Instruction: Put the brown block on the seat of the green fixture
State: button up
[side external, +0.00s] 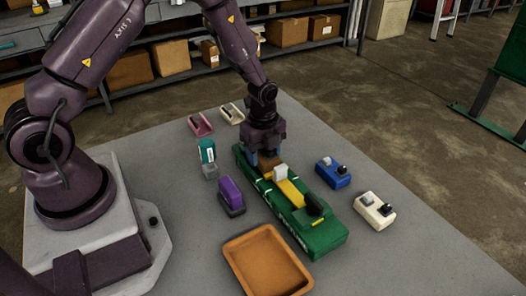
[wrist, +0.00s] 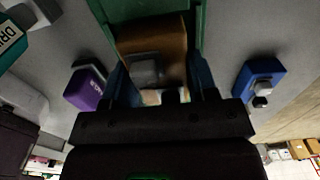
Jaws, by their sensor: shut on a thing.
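The green fixture (side external: 318,236) is a long bar lying on the grey table, with a yellow strip, a white piece and a black knob along its top. It also shows at the top of the wrist view (wrist: 198,18). The brown block (wrist: 150,38) is between the fingers of my gripper (wrist: 160,92), which is shut on it. In the side view my gripper (side external: 266,156) is over the far end of the fixture, and a little of the brown block (side external: 268,163) shows beneath it. I cannot tell whether the block touches the fixture.
An orange tray (side external: 238,262) lies in front. A purple item (side external: 231,195) and a teal item (side external: 207,155) stand left of the fixture. A blue item (side external: 332,173) and a cream item (side external: 374,210) sit right. Pink (side external: 200,125) and beige (side external: 231,114) items lie behind.

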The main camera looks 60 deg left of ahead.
jog(key=o, duration=1.1)
jog(key=shift+f, duration=0.15)
jog(key=shift+o, duration=0.2)
notch_tip(320, 180, up, 12)
notch_tip(320, 180, up, 12)
jog(key=r+n+t, duration=0.1)
jog(key=n+t, duration=0.1)
jog(key=n, duration=0.5)
send_over(263, 152)
jog(key=s+d, duration=0.2)
jog(key=s, duration=0.5)
jog(key=s+d+r+n+t, duration=0.2)
jog(key=s+r+n, duration=0.3)
jog(key=s+n, duration=0.6)
jog(key=shift+s+d+r+t, duration=0.25)
jog(key=shift+s+t, duration=0.2)
jog(key=shift+t, duration=0.35)
